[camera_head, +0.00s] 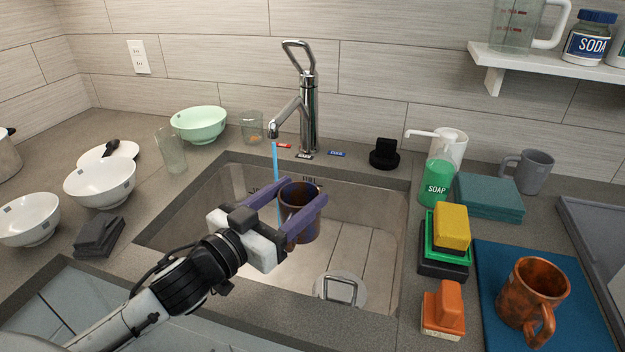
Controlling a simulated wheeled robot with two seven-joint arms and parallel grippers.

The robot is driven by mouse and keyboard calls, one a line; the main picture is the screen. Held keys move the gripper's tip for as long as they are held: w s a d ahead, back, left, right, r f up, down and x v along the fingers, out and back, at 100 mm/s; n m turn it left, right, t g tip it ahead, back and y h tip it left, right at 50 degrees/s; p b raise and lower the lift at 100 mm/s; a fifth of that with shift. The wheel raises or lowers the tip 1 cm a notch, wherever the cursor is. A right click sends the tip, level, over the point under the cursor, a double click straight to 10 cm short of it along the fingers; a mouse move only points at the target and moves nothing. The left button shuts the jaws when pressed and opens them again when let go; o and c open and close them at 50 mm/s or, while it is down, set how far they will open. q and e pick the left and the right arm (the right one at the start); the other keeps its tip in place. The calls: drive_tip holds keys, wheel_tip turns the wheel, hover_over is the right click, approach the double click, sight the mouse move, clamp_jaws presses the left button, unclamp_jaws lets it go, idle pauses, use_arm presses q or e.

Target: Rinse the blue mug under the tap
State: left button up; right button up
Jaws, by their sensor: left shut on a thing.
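My left gripper (300,193) has its purple fingers closed on either side of a mug (299,217). The mug looks dark brown rather than blue, and is held roughly upright over the sink basin (362,212). The chrome tap (310,105) stands behind the sink, and a blue stream of water (276,165) runs from its spout. The stream comes down at the mug's left side, near the left finger. I cannot tell whether it enters the mug. No blue mug shows. My right gripper is not in view.
A copper mug (525,290) stands on a blue mat (567,325) at right; a grey mug (532,172) stands behind it. Sponges (450,228) and a green soap bottle (437,182) line the sink's right side. Bowls (100,183) and a glass (171,150) stand at left.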

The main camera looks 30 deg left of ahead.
use_arm(q)
drive_tip(key=shift+a, duration=0.4)
drive_tip(key=shift+w+a+b, duration=0.15)
drive_tip(key=shift+a+b, duration=0.2)
drive_tip(key=w+a+f+b, duration=0.2)
drive_tip(key=w+a, duration=0.4)
drive_tip(key=a, duration=0.4)
drive_tip(key=shift+w+f+b, duration=0.2)
drive_tip(key=shift+w+b, duration=0.2)
drive_tip(key=shift+b, duration=0.25)
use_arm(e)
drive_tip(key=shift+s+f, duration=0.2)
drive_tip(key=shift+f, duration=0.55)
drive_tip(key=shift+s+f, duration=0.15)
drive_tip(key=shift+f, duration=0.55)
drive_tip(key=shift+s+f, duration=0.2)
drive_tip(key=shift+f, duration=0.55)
use_arm(q)
drive_tip(key=shift+a, duration=0.1)
drive_tip(key=shift+w, duration=0.1)
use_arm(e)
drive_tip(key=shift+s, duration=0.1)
use_arm(q)
drive_tip(key=shift+w+d, duration=0.35)
drive_tip(key=shift+w, duration=0.1)
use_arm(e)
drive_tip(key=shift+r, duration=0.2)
